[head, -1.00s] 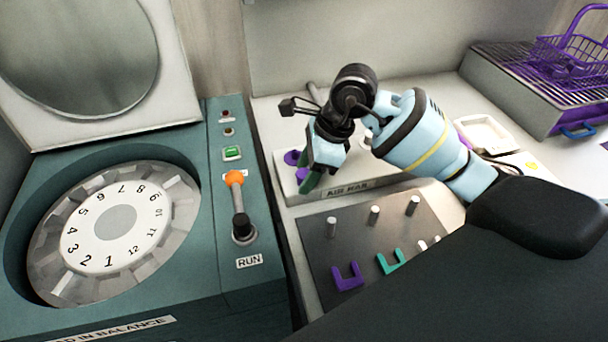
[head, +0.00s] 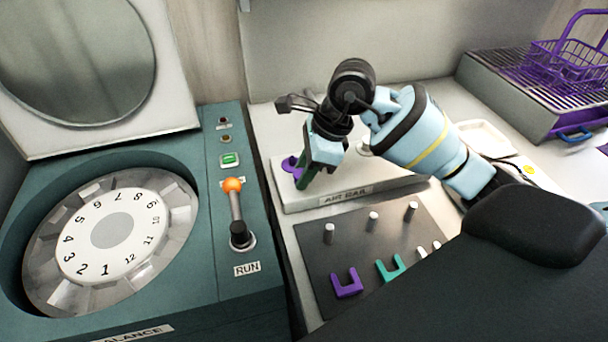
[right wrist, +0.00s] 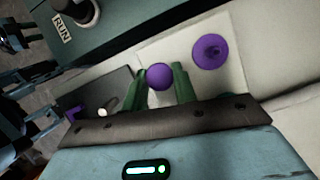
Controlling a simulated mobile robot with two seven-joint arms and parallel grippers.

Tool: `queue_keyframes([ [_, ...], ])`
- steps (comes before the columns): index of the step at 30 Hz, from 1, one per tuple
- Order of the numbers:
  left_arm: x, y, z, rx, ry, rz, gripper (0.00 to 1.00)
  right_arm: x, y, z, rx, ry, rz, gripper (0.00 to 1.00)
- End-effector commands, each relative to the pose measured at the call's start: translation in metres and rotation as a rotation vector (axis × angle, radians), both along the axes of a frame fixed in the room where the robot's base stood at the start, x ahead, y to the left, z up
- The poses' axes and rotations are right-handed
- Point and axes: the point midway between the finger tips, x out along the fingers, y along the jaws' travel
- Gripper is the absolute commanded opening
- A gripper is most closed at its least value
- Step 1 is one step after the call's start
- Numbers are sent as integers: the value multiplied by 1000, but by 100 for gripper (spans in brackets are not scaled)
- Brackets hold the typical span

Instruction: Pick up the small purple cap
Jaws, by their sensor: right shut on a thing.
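My right gripper (head: 304,183) reaches down over the left end of the white label-bearing block (head: 390,188). In the right wrist view its green fingers (right wrist: 160,84) are shut on a small round purple cap (right wrist: 159,76). A wider purple disc with a raised centre (right wrist: 210,51) sits on the white block beside the fingers, apart from them. The disc also shows in the head view (head: 289,163), just left of the gripper. In the head view the held cap is mostly hidden by the fingers. My left gripper is not in view.
A dark plate with upright pegs (head: 310,262) lies in front of the block, with a purple U-shaped piece (head: 347,288) and a green one (head: 391,270). A teal machine with a numbered dial (head: 105,245) and an orange-knobbed lever (head: 235,205) stands left. A purple basket (head: 570,62) is at far right.

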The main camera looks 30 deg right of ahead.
Motion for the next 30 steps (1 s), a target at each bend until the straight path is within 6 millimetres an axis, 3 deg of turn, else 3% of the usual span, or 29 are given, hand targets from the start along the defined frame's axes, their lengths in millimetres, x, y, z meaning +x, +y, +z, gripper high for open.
queue_keyframes([
  [3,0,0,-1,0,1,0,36,1,-1,20,-2,-5,0,7],
  [21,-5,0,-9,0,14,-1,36,-119,62,29,-1,0,4,7],
  [30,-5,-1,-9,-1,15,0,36,-141,74,32,0,1,0,7],
])
